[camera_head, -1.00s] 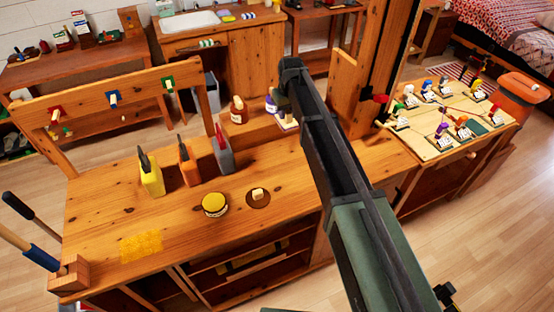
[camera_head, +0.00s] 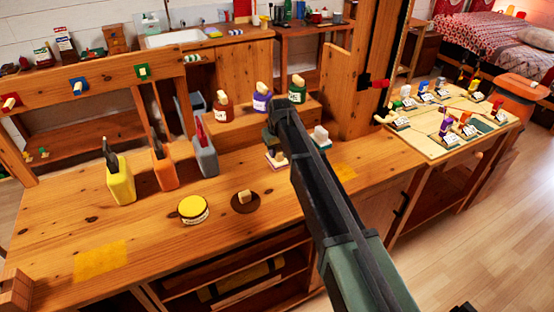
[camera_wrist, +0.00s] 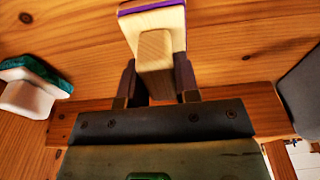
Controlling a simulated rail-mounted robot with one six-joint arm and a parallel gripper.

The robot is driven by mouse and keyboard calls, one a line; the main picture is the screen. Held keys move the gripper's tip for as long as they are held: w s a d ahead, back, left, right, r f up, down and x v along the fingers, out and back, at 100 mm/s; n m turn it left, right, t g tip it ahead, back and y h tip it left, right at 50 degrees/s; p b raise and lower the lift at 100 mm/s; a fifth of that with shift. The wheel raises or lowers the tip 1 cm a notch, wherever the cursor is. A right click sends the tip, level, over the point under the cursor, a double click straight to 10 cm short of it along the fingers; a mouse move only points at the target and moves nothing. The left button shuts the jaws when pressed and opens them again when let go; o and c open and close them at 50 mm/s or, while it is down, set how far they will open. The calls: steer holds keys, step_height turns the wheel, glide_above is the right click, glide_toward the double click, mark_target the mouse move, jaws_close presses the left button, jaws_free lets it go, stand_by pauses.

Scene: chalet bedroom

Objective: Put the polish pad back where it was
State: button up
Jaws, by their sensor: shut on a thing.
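My gripper (camera_head: 271,138) is shut on the wooden handle of a pale pad (camera_head: 277,163). In the wrist view, my gripper (camera_wrist: 153,80) holds this pad (camera_wrist: 165,20), which has a purple layer at its far edge. The pad is over the workbench (camera_head: 150,225), in front of the raised shelf; I cannot tell whether it touches the wood. A second pad with a white handle and teal base (camera_head: 320,137) stands to its right, at the left in the wrist view (camera_wrist: 35,85). A round brown pad with a wooden knob (camera_head: 244,201) lies at left.
A yellow-lidded tin (camera_head: 193,209) and yellow, orange and grey containers (camera_head: 204,155) stand left.

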mark_target(279, 150)
steer(key=shift+r, duration=0.15)
steer(key=shift+f, duration=0.2)
steer(key=o, duration=0.9)
steer(key=shift+c, duration=0.2)
step_height(279, 150, up, 13)
steer(key=s+p, duration=0.1)
steer(key=p, duration=1.2)
steer(key=s+d+m, duration=0.3)
steer(key=s+d, duration=0.8)
steer(key=s, duration=0.4)
steer(key=s+d+m+g, duration=0.1)
steer(key=s+d+m, duration=0.2)
steer(key=s+d, duration=0.8)
steer(key=s, duration=0.4)
steer(key=shift+s+d+f+h+b, duration=0.2)
steer(key=shift+s+f+h+b, duration=0.1)
steer(key=shift+s+f, duration=0.1)
